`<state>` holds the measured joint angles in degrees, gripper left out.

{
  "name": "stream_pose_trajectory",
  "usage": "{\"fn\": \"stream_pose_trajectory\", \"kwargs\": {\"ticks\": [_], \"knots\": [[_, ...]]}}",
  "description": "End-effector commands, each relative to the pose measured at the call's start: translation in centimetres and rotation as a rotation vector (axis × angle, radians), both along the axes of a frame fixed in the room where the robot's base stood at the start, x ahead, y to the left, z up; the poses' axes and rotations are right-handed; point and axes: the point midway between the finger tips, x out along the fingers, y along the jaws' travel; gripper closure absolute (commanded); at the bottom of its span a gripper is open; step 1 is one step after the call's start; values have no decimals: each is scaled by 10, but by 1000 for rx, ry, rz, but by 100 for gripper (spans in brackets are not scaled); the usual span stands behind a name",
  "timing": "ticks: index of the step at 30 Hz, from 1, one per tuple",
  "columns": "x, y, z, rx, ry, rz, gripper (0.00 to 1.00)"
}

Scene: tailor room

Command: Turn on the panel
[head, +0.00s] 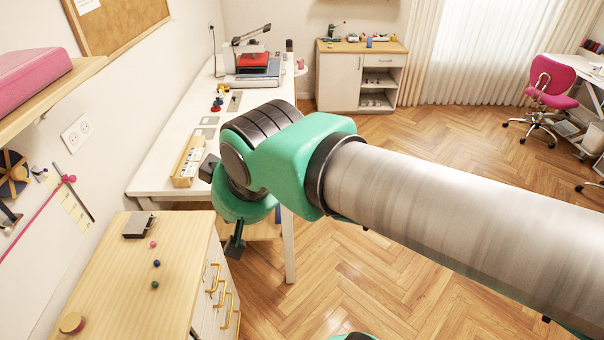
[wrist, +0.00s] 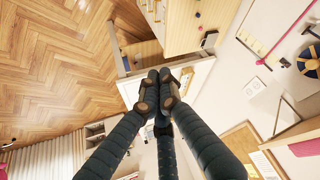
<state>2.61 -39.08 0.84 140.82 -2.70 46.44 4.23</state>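No single thing is clearly marked as the panel. A white wall plate with two round sockets (head: 77,133) is on the left wall in the head view. Small flat grey plates (head: 209,121) lie on the white table, left of my arm. My gripper (wrist: 158,88) has dark, ribbed fingers; their tips are together with nothing visible between them. In the head view, a dark part of my gripper (head: 235,245) shows below the wrist, near the table's front edge; the rest is hidden by my arm. A white plate on the wall (wrist: 253,87) shows in the wrist view.
The white table (head: 155,180) runs along the left wall, with a long wooden box (head: 188,160) and a machine with a red part (head: 253,61). A wooden-topped drawer cabinet (head: 120,275) stands in front. The wooden floor (head: 400,290) is open to the right.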

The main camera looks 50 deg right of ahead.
Motion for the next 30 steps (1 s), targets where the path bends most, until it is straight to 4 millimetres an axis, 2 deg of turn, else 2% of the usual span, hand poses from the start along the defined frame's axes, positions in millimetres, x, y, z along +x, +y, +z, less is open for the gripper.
{"fn": "stream_pose_trajectory", "kwargs": {"ticks": [8, 18, 30], "knots": [[70, -48, 9, -15, -82, -146, 100], [155, -117, 14, -18, -202, -306, 100], [243, -206, 3, 3, -341, -445, 100]]}}
